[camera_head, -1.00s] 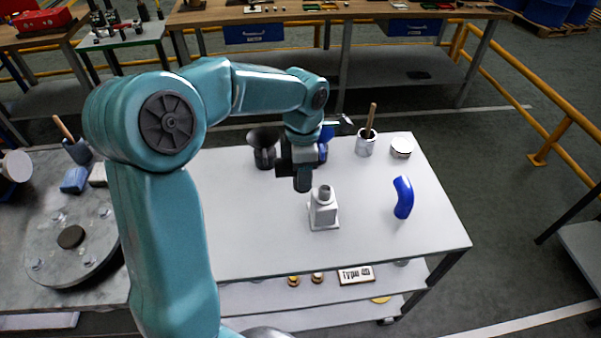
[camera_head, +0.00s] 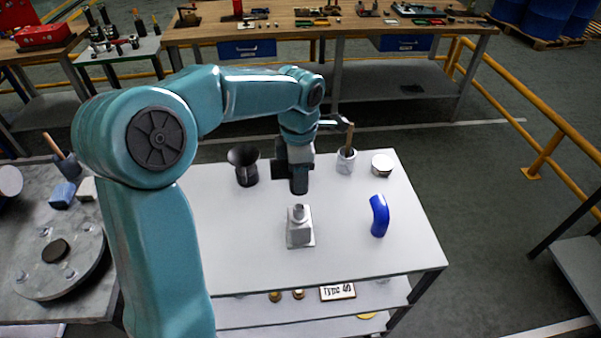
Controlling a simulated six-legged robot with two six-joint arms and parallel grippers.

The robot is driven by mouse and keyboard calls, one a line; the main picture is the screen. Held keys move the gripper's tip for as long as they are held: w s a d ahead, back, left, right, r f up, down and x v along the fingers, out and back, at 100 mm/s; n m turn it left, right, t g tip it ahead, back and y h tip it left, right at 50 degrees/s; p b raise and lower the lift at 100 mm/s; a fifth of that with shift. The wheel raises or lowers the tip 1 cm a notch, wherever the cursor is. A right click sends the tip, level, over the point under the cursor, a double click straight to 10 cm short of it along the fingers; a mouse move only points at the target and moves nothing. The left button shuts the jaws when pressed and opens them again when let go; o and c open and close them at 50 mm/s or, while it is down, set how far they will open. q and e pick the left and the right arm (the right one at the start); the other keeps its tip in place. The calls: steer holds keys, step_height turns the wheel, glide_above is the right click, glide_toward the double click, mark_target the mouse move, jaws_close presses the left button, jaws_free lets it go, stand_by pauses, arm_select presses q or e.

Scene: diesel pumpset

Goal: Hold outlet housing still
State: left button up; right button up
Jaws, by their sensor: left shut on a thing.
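The outlet housing, which I take to be the pale grey piece with a square base and short neck (camera_head: 300,230), stands upright on the white table. My left gripper (camera_head: 299,170) comes down from above, just behind the housing's neck in the picture. It is shut on a dark grey, roughly cylindrical piece (camera_head: 299,186), which hangs downward. A small gap shows between this piece and the neck; I cannot tell their distance in depth. The fingers are partly hidden by the wrist. My right gripper is not in view.
A blue elbow pipe (camera_head: 379,216) stands right of the housing. A dark funnel-topped cup (camera_head: 245,167), a pot with a wooden-handled tool (camera_head: 346,162) and a round white-topped tin (camera_head: 382,165) stand farther back. The white table's (camera_head: 240,260) front is clear.

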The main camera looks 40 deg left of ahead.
arm_select(q)
steer(key=shift+a+f, duration=0.1)
steer(key=shift+w+f+b, duration=0.1)
steer(key=shift+f+b, duration=0.15)
steer(key=shift+b, duration=0.05)
steer(key=shift+f+b, duration=0.85)
steer(key=shift+f, duration=0.2)
